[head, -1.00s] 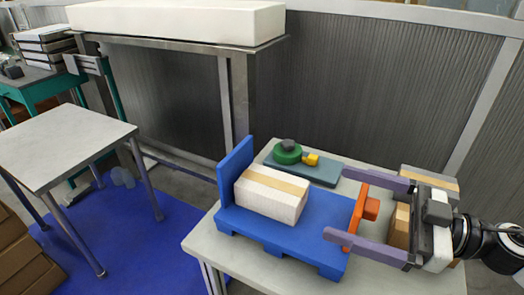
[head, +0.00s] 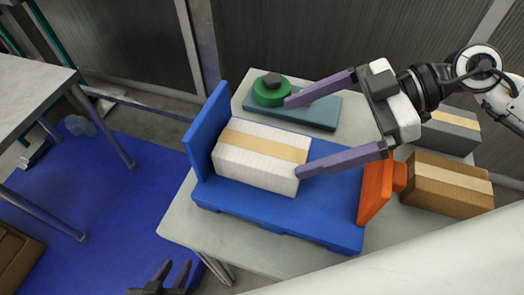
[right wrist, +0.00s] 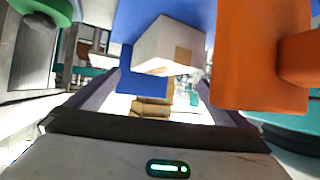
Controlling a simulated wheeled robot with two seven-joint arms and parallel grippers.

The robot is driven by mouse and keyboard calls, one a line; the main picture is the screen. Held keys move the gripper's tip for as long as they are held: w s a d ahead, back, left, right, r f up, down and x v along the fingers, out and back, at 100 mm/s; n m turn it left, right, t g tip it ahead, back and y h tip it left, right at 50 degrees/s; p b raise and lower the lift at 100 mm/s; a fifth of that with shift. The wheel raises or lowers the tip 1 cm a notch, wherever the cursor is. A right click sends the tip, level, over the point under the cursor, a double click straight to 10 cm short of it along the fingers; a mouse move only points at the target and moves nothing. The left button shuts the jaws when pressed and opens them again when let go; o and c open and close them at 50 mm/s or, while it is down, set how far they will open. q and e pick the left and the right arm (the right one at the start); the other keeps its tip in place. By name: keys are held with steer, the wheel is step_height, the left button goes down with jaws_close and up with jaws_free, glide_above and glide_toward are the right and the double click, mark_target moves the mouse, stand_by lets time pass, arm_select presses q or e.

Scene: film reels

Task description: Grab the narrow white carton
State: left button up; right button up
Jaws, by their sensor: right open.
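The white carton (head: 245,172) with a tan tape band lies on a blue pallet-like stand (head: 290,213), near its upright blue end plate (head: 208,128). My right gripper (head: 295,136) is open and empty. Its purple fingers point left towards the carton; in the head view the nearer fingertip overlaps the carton's right end, and contact cannot be told. The carton also shows between and beyond the fingers in the right wrist view (right wrist: 160,45). Dark fingers of my left gripper (head: 170,275) show at the bottom edge, mostly cut off; their opening is unclear.
An orange block (head: 375,190) stands at the stand's right end. A brown box (head: 448,186) and a grey box (head: 450,132) lie at right. A green disc (head: 271,92) sits on a grey-blue slab (head: 318,114) behind. The table's (head: 180,215) front left corner is bare.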

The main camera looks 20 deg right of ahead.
mark_target(266, 146)
steer(key=shift+x, duration=2.85)
steer(key=shift+s, duration=0.15)
steer(key=c, duration=1.4)
